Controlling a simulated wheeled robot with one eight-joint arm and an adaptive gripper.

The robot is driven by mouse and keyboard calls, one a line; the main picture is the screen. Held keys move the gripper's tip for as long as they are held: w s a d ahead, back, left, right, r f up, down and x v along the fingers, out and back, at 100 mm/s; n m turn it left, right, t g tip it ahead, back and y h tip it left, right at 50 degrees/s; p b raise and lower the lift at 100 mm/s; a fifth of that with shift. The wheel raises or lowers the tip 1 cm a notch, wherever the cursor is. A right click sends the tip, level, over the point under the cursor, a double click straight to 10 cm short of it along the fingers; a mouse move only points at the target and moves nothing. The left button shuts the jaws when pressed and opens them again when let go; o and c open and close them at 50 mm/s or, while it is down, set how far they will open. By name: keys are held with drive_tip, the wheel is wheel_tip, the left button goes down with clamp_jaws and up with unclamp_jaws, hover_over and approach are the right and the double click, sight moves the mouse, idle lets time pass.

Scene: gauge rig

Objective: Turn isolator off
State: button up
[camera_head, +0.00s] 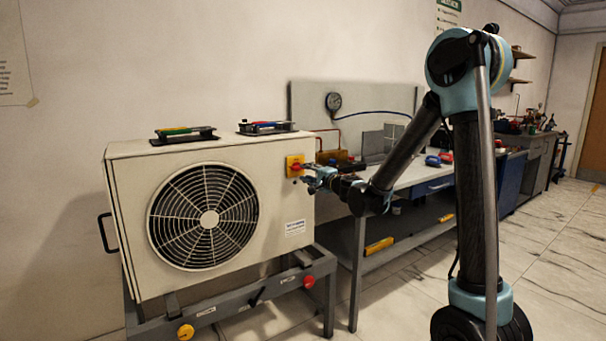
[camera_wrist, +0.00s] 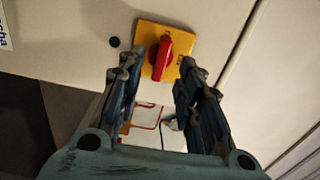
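The isolator (camera_head: 294,166) is a yellow plate with a red rotary knob on the right part of the front of a cream fan unit. In the wrist view its yellow plate (camera_wrist: 180,42) and red knob (camera_wrist: 161,58) show just beyond my fingertips. The knob is tilted slightly from the picture's vertical. My gripper (camera_head: 308,173) is beside the isolator in the head view. In the wrist view my gripper (camera_wrist: 160,68) is open, with a finger on each side of the knob and visible gaps. Whether a finger touches the plate I cannot tell.
The fan unit (camera_head: 130,215) stands on a grey metal frame (camera_head: 330,270) with a yellow and a red knob. Two gauge sets (camera_head: 184,135) lie on top. A workbench (camera_head: 415,176) with a pressure gauge (camera_head: 333,102) stands behind my arm. Floor at right is clear.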

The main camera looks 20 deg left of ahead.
drive_tip(key=v, duration=0.6)
